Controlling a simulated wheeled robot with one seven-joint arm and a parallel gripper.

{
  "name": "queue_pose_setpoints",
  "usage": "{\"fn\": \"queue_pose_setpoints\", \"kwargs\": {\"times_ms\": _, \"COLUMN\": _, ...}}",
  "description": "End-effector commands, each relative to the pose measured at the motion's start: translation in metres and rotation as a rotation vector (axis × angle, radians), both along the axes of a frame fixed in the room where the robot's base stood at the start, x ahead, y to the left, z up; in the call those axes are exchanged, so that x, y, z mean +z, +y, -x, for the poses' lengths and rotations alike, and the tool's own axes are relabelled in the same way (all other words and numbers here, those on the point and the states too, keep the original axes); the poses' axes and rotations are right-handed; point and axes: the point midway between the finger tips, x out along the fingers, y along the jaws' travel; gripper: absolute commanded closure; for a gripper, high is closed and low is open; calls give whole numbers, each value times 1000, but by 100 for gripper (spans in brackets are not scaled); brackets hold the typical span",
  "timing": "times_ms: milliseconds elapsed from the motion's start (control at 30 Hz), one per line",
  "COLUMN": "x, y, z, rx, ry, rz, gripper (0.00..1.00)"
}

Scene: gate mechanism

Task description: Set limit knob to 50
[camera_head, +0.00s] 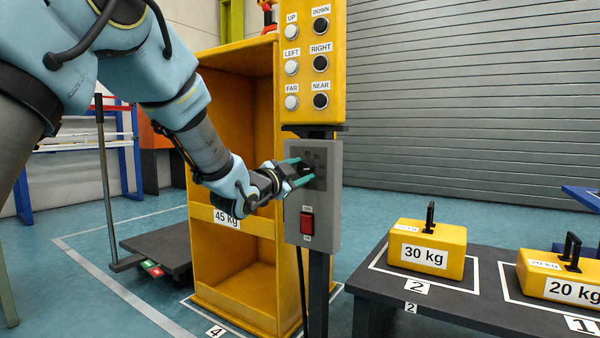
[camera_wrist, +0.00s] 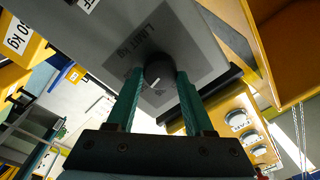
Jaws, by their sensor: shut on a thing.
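The limit knob (camera_wrist: 158,72) is a dark round knob with a white pointer mark, on a grey control box (camera_head: 331,230). The wrist view shows the label "LIMIT kg" beside it on a darker panel. My gripper (camera_head: 302,174) reaches the box from the left in the head view. In the wrist view its two green fingers (camera_wrist: 158,88) are closed on either side of the knob. In the head view the fingers largely hide the knob.
A red switch (camera_head: 307,223) sits below the knob. A yellow button panel (camera_head: 312,60) is above the box. A yellow cabinet (camera_head: 200,225) marked 45 kg stands behind my arm. A dark table (camera_head: 450,312) with 30 kg (camera_head: 428,248) and 20 kg (camera_head: 560,275) weights is at right.

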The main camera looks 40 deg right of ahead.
Motion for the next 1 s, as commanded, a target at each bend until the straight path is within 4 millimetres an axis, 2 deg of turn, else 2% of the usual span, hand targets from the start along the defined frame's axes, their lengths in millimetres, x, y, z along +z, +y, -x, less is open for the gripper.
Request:
{"fn": "queue_pose_setpoints", "kwargs": {"times_ms": 133, "x": 0, "y": 0, "z": 0, "rx": 0, "ry": 1, "rz": -1, "gripper": 100}}
{"fn": "queue_pose_setpoints", "kwargs": {"times_ms": 167, "x": 0, "y": 0, "z": 0, "rx": 0, "ry": 1, "rz": -1, "gripper": 44}}
{"fn": "queue_pose_setpoints", "kwargs": {"times_ms": 400, "x": 0, "y": 0, "z": 0, "rx": 0, "ry": 1, "rz": 0, "gripper": 18}}
{"fn": "queue_pose_setpoints", "kwargs": {"times_ms": 733, "x": 0, "y": 5, "z": 1, "rx": 1, "ry": 1, "rz": 0, "gripper": 18}}
{"fn": "queue_pose_setpoints", "kwargs": {"times_ms": 867, "x": 0, "y": 22, "z": 5, "rx": 1, "ry": 2, "rz": -2, "gripper": 18}}
{"fn": "queue_pose_setpoints", "kwargs": {"times_ms": 1000, "x": -1, "y": 49, "z": 13, "rx": 1, "ry": 3, "rz": -2, "gripper": 18}}
